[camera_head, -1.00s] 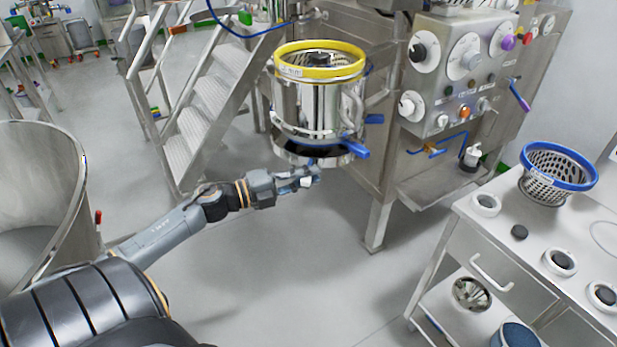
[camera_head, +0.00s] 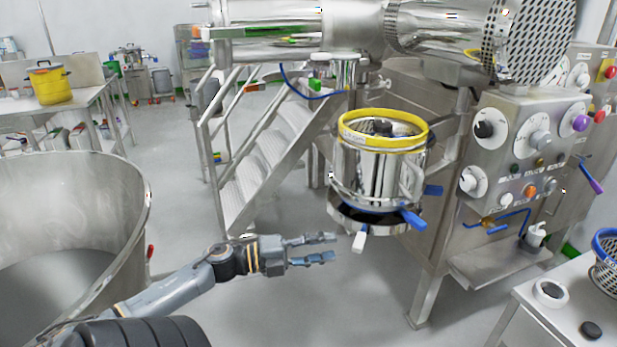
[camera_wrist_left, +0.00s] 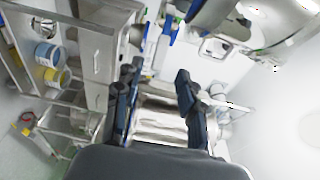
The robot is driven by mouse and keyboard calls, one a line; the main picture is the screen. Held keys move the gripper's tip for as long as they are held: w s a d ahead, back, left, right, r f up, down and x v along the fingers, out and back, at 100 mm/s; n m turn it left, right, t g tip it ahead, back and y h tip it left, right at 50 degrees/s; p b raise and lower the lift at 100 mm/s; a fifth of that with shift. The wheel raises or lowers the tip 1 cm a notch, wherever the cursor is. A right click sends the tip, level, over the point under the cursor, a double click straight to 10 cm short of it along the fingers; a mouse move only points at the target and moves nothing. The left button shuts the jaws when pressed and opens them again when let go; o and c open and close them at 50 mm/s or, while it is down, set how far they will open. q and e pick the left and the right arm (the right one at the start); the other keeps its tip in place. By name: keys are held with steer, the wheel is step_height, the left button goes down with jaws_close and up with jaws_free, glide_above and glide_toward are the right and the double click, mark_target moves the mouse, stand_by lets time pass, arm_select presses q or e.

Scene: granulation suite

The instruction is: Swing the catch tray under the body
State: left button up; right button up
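The body, a shiny steel cylinder (camera_head: 365,178) with a yellow top ring (camera_head: 350,136), hangs beside the machine in the head view. The catch tray (camera_head: 338,218), a shallow steel-rimmed disc with a dark inside, is below it and looks slightly offset to the front left. A white tab (camera_head: 359,241) sticks out below the tray's front edge, and blue handles (camera_head: 413,219) show at the right. My left gripper (camera_head: 334,248) is open and empty, just left of the white tab and apart from it. Its spread fingers also show in the left wrist view (camera_wrist_left: 160,70). My right gripper is out of view.
A control panel (camera_head: 530,145) stands right of the body, with a machine leg (camera_head: 426,298) below. Steel steps (camera_head: 262,165) are behind. A large steel bowl (camera_head: 75,215) is at left and a bench (camera_head: 565,305) at lower right. The floor below the gripper is clear.

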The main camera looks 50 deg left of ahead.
arm_select(q)
steer(key=v, duration=0.3)
steer(key=shift+s+a, duration=0.1)
steer(key=shift+s, duration=0.1)
stand_by(0.4)
